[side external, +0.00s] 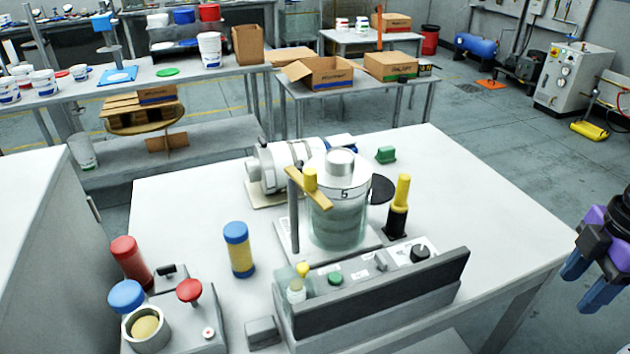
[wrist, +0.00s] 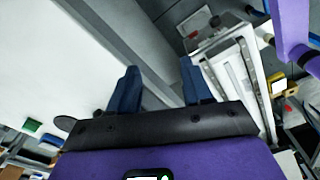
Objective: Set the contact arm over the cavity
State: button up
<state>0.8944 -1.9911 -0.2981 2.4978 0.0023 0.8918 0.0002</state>
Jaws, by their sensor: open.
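The contact arm appears to be the yellow bar (side external: 318,194) with a yellow knob (side external: 310,177), set on a dark upright post (side external: 293,215). In the side view the bar crosses the front of a clear cylinder (side external: 338,222) marked 5, which has a grey cap (side external: 341,163). I cannot tell which opening is the cavity. My gripper (side external: 580,290) is at the right edge of the side view, off the table's right side, with its blue fingers apart and empty. The wrist view shows the open fingers (wrist: 158,68) with nothing between them.
The white table (side external: 490,220) is clear at right. A control panel (side external: 370,300) stands in front. A yellow-topped black post (side external: 398,207), black disc (side external: 381,189) and green block (side external: 385,154) sit near the cylinder. A blue-and-yellow canister (side external: 239,250) and a button box (side external: 175,320) are at left.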

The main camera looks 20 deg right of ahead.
jog(key=w+a+r+m+t+y, duration=0.1)
jog(key=w+a+r+t+y, duration=0.15)
jog(key=w+a, duration=0.45)
jog(key=w+a+r+t+y, duration=0.2)
jog(key=w+a+y, duration=0.3)
jog(key=a, duration=0.4)
jog(key=w+a+r+m+t+y, duration=0.1)
jog(key=w+a+r+t+y, duration=0.55)
jog(key=w+a+r, duration=0.4)
send_near(310, 171)
jog(key=x, duration=0.3)
jog(key=shift+h, duration=0.3)
jog(key=shift+x, duration=3.5)
jog(key=shift+f, duration=0.15)
jog(key=shift+s, duration=0.1)
grip_shut()
